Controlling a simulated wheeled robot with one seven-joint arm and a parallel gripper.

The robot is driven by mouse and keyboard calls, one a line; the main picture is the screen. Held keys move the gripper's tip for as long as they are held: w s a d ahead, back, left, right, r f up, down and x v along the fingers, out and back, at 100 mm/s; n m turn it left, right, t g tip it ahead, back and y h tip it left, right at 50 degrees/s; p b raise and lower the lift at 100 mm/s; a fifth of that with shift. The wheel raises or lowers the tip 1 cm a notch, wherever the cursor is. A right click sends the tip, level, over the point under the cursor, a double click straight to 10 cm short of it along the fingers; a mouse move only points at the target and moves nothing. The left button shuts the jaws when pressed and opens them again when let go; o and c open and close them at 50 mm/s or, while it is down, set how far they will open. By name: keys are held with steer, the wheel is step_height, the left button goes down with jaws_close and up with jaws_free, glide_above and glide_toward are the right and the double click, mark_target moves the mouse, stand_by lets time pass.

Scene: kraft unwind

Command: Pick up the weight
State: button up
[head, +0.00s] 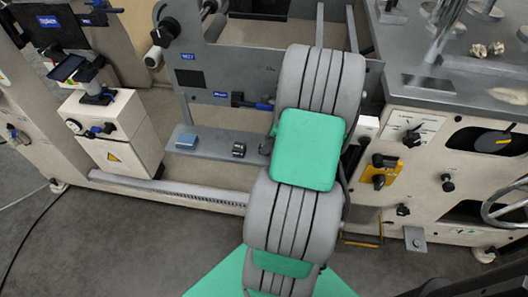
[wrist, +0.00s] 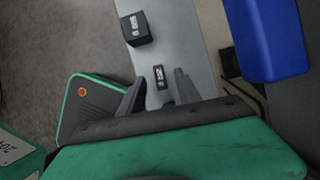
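A small dark block with a white label, a weight (wrist: 159,71), sits on the grey shelf (wrist: 184,40) in the wrist view. A larger dark labelled block (wrist: 135,29) stands apart from it, up and to the left. My gripper (wrist: 159,77) is open, its two dark fingers on either side of the small weight with a gap at each side. Whether the fingertips reach down to its height is unclear. In the head view my arm hides most of the gripper; one dark block (head: 239,149) shows on the shelf (head: 215,148) left of the arm.
A blue object (wrist: 266,40) stands right of the shelf in the wrist view. The machine's white control panel (head: 412,127) is right of my arm. A white cabinet (head: 112,135) stands left; grey floor is open in front.

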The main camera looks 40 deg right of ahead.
steer(key=x, duration=0.3)
steer(key=shift+f, duration=0.2)
steer(key=shift+c, duration=0.3)
jaws_close()
